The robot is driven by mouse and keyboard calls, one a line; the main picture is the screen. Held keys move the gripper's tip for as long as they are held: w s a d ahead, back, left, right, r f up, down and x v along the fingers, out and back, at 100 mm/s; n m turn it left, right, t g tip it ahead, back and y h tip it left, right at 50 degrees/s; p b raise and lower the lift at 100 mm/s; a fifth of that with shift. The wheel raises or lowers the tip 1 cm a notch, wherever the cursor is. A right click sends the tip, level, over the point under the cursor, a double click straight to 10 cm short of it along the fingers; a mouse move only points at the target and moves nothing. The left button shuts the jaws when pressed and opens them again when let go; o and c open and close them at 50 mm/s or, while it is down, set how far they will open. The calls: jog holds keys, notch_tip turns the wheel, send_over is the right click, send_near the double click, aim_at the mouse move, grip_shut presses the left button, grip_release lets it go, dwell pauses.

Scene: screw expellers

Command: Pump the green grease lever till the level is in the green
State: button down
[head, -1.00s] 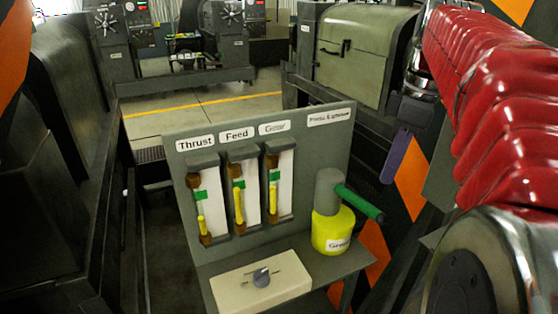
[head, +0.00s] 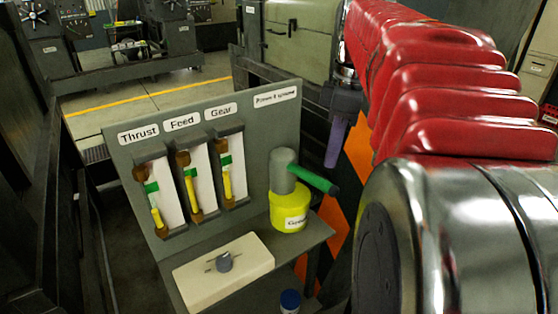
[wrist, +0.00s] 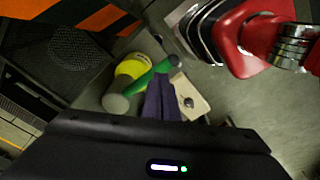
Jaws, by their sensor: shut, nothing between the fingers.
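The green grease lever (head: 318,180) sticks out to the right and slightly down from a grey cylinder on the yellow grease pot (head: 290,207). It also shows in the wrist view (wrist: 150,76). The panel (head: 125,165) has three gauges marked Thrust, Feed and Gear, each with a green band and a yellow column. The Thrust column (head: 157,217) is low, below its band; the Feed column (head: 190,187) reaches its band; the Gear column (head: 228,183) stands just under its band. My gripper (head: 334,158) has shut purple fingers (wrist: 160,105), empty, above the lever's tip, seemingly apart from it.
A cream box with a grey knob (head: 222,262) stands on the shelf before the gauges. Dark machinery stands close on the left, and an orange-and-black striped surface (head: 357,145) lies behind my gripper.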

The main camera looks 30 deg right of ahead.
aim_at(327, 183)
jog(key=shift+w+a+f, duration=0.1)
jog(key=shift+a+f, duration=0.05)
jog(key=shift+f, duration=1.65)
jog(key=shift+f, duration=2.25)
jog(key=shift+s+d+r, duration=0.3)
jog(key=shift+s+d, duration=0.25)
jog(key=shift+s+d+r, duration=0.25)
jog(key=shift+s+d, duration=0.25)
jog(key=shift+s, duration=0.05)
notch_tip(327, 183, up, 14)
jog(key=s+d, duration=0.1)
jog(key=shift+f, duration=0.2)
